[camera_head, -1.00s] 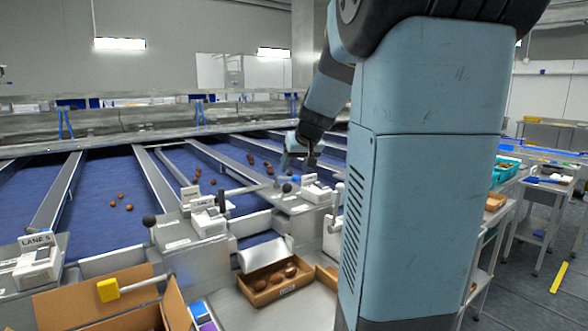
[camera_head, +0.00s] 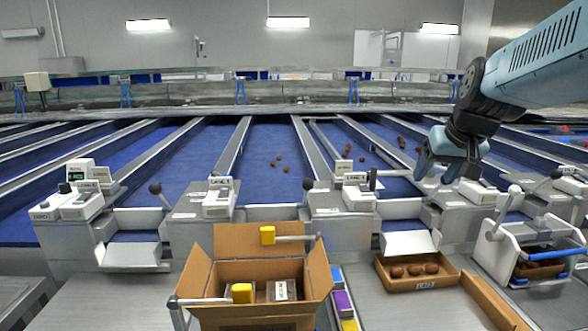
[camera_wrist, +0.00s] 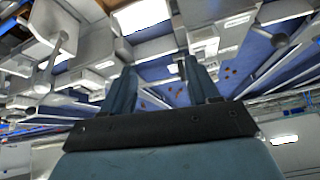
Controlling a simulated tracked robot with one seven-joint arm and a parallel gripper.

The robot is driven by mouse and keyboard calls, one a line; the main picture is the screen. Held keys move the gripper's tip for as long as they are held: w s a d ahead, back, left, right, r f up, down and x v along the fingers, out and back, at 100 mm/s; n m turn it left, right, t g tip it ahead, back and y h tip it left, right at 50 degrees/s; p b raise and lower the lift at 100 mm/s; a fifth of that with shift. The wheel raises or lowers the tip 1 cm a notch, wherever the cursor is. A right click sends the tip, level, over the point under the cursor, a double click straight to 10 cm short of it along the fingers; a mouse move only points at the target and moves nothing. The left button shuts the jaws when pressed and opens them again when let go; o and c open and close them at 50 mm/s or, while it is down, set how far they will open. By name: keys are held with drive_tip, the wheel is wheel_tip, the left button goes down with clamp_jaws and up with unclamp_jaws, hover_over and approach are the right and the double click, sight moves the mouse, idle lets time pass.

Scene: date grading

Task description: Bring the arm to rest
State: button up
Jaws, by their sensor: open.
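My gripper (camera_head: 433,172) hangs in the air at the right of the head view, over the machine fronts of the lanes. Its two fingers point down and to the left, and nothing shows between them. In the wrist view the same gripper (camera_wrist: 163,88) has its fingers spread apart and empty. My blue arm comes in from the upper right. The open carton of dates (camera_head: 419,283) stands below the gripper on the bench, clear of it.
An open cardboard box (camera_head: 199,269) with yellow-ended levers stands at the front middle. A white lever frame (camera_head: 492,262) stands at the right. Blue sorting lanes (camera_head: 262,190) with a few loose dates run behind the machine fronts. The air left of the arm is clear.

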drive_tip(key=s+a+f, duration=0.2)
drive_tip(key=s+a, duration=0.1)
drive_tip(key=s, duration=0.4)
drive_tip(key=s+a+f+n+g, duration=0.1)
drive_tip(key=s+a+f, duration=0.1)
drive_tip(key=s, duration=0.5)
drive_tip(key=shift+a, duration=0.55)
drive_tip(key=shift+f, duration=0.1)
drive_tip(key=shift+c, duration=0.4)
